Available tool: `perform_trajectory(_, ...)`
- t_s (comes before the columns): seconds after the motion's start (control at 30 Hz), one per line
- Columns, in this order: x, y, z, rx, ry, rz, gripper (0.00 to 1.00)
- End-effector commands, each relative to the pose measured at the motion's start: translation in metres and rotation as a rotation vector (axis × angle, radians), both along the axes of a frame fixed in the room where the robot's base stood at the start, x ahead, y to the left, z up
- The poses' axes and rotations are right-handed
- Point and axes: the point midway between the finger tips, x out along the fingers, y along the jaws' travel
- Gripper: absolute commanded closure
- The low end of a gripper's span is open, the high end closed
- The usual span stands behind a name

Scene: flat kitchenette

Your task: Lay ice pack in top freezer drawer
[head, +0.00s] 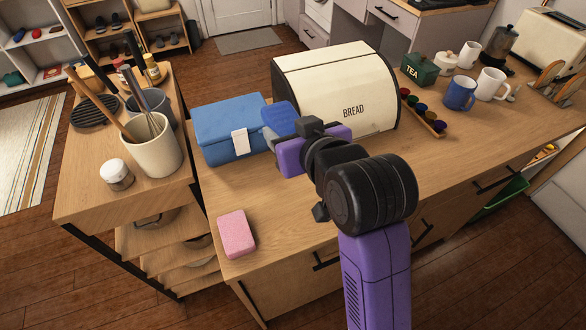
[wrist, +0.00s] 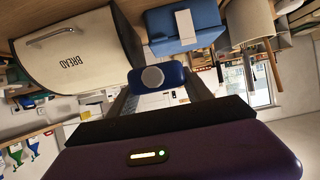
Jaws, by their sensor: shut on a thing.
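The ice pack (head: 280,118) is a blue, rounded block. It also shows in the wrist view (wrist: 172,72), where a pale round spot marks the side facing me. My gripper (head: 294,150) is shut on the ice pack, with a finger on each side of it in the wrist view (wrist: 163,88). It holds the pack above the wooden counter, between the blue box and the bread box. The fingertips are mostly hidden in the head view. I cannot make out a freezer drawer in either view.
A blue box with a white latch (head: 222,120) and a cream bread box (head: 335,85) stand close behind my gripper. A pink sponge (head: 237,234) lies at the counter's (head: 285,220) left front. Mugs (head: 460,93) stand farther right. A utensil crock (head: 152,146) stands on the left shelf unit.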

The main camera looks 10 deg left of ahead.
Motion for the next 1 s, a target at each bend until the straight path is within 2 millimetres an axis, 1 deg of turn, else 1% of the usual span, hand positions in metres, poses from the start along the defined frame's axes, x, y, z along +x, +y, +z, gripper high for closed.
perform_trajectory(0.03,-0.001,0.0,-0.014,-0.001,0.004,0.0,1.0)
perform_trajectory(0.1,-0.001,0.0,-0.031,0.0,0.003,-0.001,1.0)
perform_trajectory(0.3,-0.001,-0.001,-0.078,-0.001,0.003,-0.001,1.0)
perform_trajectory(0.4,0.0,0.0,-0.099,0.0,0.001,0.0,1.0)
perform_trajectory(0.53,0.0,0.0,-0.117,0.002,-0.001,-0.001,1.0)
perform_trajectory(0.73,0.001,0.0,-0.131,0.002,-0.002,-0.001,1.0)
perform_trajectory(0.9,0.0,0.0,-0.156,0.001,0.001,-0.002,1.0)
perform_trajectory(1.0,0.0,0.0,-0.165,0.002,-0.002,-0.001,1.0)
